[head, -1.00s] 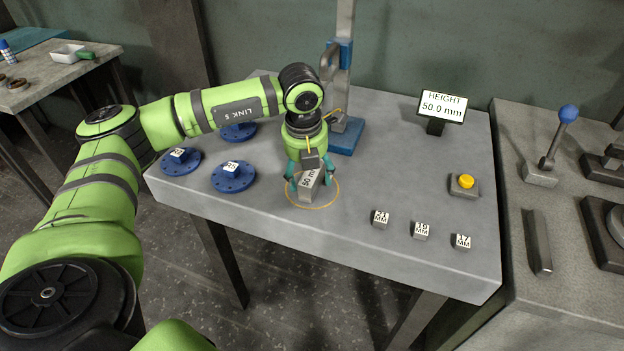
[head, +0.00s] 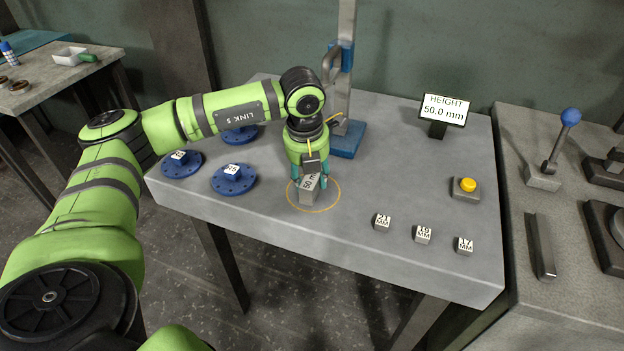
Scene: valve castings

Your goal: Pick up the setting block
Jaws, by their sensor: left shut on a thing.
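The setting block (head: 309,190) is a small grey block with partly hidden dark lettering on its face. It is inside the thin orange ring (head: 339,203) marked on the grey table. My left gripper (head: 310,184) points down over the ring, its teal fingers shut on the block from both sides. The fingers and wrist hide the upper part of the block. I cannot tell whether its underside touches the table. My right gripper is out of view.
Blue flanged castings (head: 233,180) lie left of the ring. A blue-based height stand (head: 347,140) is behind my gripper. Small marked blocks (head: 382,223) sit at the front right, near a yellow button (head: 467,185). A display (head: 443,109) reads 50.0 mm.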

